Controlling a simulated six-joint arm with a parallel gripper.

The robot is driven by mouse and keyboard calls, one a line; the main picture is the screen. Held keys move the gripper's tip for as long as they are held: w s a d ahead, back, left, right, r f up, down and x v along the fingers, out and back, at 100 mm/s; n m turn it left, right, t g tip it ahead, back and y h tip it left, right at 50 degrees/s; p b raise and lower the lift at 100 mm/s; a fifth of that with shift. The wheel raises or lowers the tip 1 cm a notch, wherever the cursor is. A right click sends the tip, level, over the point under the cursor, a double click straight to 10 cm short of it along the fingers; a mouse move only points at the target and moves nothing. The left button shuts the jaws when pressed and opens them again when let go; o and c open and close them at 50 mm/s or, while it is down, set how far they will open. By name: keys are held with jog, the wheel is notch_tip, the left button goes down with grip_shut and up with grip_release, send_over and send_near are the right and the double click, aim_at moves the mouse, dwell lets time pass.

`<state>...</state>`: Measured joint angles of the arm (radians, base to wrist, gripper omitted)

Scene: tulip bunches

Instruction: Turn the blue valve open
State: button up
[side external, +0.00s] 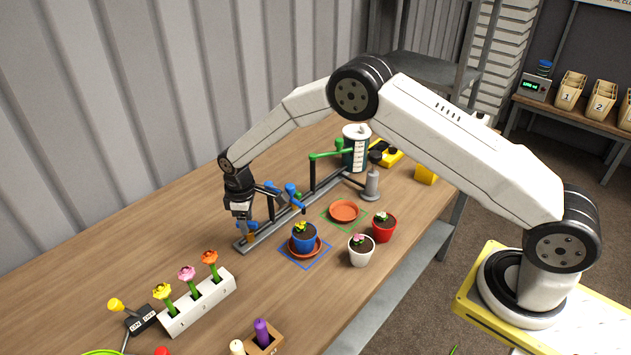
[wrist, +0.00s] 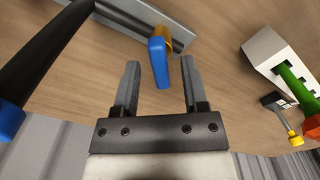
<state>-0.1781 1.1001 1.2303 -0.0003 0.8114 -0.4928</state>
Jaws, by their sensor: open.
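The blue valve has a flat blue lever (wrist: 159,64) on a brass-coloured body (wrist: 172,40) beside a grey metal rail (wrist: 128,18). My gripper (side external: 242,222) points down there. In the wrist view my gripper (wrist: 160,64) is open, with one finger on each side of the lever and a visible gap to both. I cannot tell how deep the lever sits between the fingers.
A dark pipe (wrist: 45,55) with a blue end lies left in the wrist view. A blue pot (side external: 304,238) on a saucer stands right of the rail. A white holder (side external: 197,303) with several flowers and an on/off switch (side external: 141,320) stand in front.

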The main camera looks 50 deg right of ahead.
jog(key=shift+r, duration=0.1)
jog(key=shift+r, duration=3.8)
jog(key=o, duration=0.6)
jog(key=m, duration=0.4)
jog(key=shift+m, duration=0.3)
jog(key=m, duration=1.3)
jog(key=shift+f, duration=0.1)
